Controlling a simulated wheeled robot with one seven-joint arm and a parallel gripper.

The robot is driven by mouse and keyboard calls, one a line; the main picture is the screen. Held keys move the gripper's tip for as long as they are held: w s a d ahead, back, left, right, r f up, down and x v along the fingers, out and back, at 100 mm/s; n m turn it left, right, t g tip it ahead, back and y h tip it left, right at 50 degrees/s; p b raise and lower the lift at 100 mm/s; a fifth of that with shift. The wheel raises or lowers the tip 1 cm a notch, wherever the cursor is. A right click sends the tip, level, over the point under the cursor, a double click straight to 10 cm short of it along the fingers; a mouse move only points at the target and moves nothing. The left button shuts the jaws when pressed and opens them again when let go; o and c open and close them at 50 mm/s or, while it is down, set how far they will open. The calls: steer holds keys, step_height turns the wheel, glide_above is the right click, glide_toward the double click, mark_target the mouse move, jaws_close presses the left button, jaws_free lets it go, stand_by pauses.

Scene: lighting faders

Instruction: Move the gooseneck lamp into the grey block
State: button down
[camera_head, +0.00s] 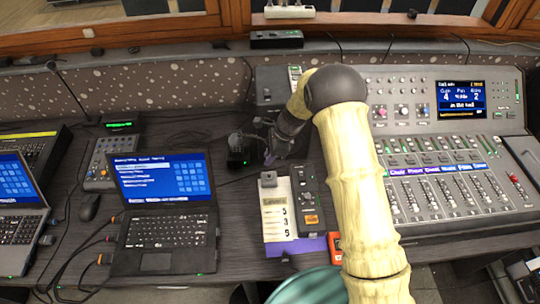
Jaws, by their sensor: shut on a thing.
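My gripper (268,150) is low over the dark desk, between the open laptop and the mixing console. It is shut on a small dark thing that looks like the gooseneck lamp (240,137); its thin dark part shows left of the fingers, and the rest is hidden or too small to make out. A black block (237,158) stands left of the fingers.
The laptop (163,215) is on the left, the mixing console (450,150) on the right. A black fader unit (307,205) stands beside the white card (278,215). A thin gooseneck stalk (70,88) rises at the back left. Cables lie left of the laptop.

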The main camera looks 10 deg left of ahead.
steer(key=shift+f+b, duration=2.9)
steer(key=shift+f, duration=0.45)
steer(key=shift+s+a, duration=0.15)
steer(key=shift+s, duration=0.05)
steer(key=shift+w+d+f+p, duration=0.15)
steer(key=shift+w+d+p, duration=0.1)
steer(key=shift+p, duration=0.1)
steer(key=shift+s+a+f, duration=0.15)
steer(key=shift+a, duration=0.05)
